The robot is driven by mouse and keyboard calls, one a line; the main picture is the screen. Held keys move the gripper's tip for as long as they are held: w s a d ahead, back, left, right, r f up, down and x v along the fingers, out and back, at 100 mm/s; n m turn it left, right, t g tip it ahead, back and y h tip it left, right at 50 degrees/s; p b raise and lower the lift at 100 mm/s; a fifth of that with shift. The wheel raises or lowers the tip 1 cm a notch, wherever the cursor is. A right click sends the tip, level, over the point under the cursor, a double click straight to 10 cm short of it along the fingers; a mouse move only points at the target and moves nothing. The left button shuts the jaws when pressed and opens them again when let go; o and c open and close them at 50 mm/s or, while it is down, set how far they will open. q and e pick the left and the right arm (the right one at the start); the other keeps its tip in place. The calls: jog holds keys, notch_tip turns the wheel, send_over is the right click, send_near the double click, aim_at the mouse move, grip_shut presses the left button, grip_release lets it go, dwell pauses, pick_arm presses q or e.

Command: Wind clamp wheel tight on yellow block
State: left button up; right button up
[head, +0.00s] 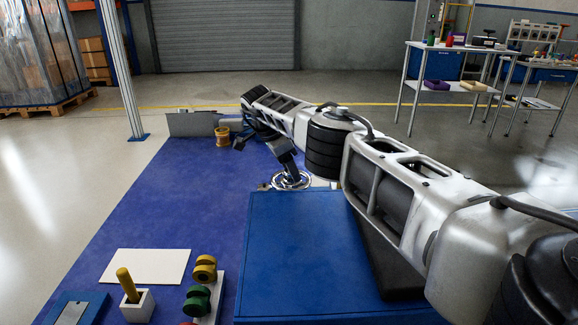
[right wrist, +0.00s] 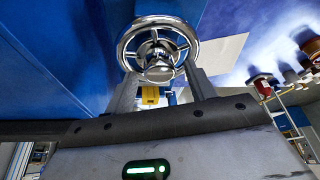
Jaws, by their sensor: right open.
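The chrome clamp wheel (head: 291,181) is at the far edge of the blue box-like surface in the head view, partly hidden by my gripper. In the right wrist view the spoked wheel (right wrist: 158,44) shows whole, with its round hub facing me. My right gripper (head: 287,173) points down at the wheel. In the right wrist view its two fingers are apart, reaching toward the wheel's lower rim, with nothing seen held between them; contact is unclear. A yellow block (right wrist: 150,95) shows partly between the fingers. The clamp's jaw contact with it is hidden. My left gripper is not in view.
A blue box top (head: 300,255) fills the near middle. A white plate (head: 146,266), a yellow peg in a white holder (head: 138,304) and coloured spools (head: 203,270) are near left. Blue mat between is clear.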

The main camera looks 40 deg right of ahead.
jog(key=shift+a+r, duration=0.15)
jog(key=shift+r, duration=0.2)
pick_arm(q)
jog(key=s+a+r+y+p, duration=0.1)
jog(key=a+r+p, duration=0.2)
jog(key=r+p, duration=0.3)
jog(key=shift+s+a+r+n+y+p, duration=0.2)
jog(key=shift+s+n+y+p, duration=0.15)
jog(key=shift+p, duration=1.1)
pick_arm(e)
jog(key=v, duration=1.5)
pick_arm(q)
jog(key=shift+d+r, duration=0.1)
pick_arm(e)
jog(key=shift+r, duration=0.1)
